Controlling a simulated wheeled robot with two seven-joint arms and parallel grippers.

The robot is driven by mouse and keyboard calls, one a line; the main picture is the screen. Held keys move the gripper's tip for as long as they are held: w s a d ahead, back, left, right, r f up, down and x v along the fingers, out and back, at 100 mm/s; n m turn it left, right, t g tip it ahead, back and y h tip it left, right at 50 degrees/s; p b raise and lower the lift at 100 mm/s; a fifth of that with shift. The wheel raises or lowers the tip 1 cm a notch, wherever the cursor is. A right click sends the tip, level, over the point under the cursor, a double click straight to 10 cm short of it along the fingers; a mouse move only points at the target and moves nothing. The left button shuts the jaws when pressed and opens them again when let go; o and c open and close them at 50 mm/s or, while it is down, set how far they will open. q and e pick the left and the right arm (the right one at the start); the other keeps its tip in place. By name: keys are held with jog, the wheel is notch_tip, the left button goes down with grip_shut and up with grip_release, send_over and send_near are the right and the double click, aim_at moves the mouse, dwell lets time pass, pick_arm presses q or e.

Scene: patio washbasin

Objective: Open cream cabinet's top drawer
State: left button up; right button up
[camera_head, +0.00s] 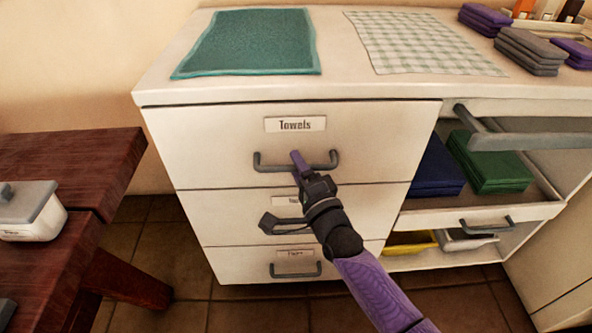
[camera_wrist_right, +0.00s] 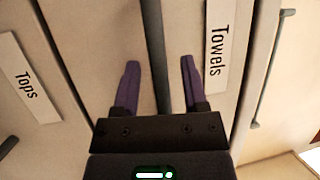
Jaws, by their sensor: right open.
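The cream cabinet (camera_head: 158,94) stands in front of me. Its top drawer (camera_head: 210,140), labelled "Towels", is shut flush with the front. A grey bar handle (camera_head: 268,168) runs across that drawer; it also shows in the right wrist view (camera_wrist_right: 154,40). My right gripper (camera_head: 298,160) is at the handle's middle, with its purple fingers pointing at the drawer. In the right wrist view the gripper (camera_wrist_right: 159,66) is open, with one finger on each side of the bar. No grip on the bar shows. My left gripper is not in view.
Lower drawers with grey handles (camera_head: 296,271) sit below. On the right, a grey bar (camera_head: 530,140) juts out in front of open shelving with folded cloths (camera_head: 490,163). A dark red table (camera_head: 70,165) stands at left. Towels (camera_head: 250,42) lie on the cabinet top.

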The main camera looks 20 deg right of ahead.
jog(key=shift+w, duration=0.15)
grip_shut()
dwell(0.9)
dwell(0.4)
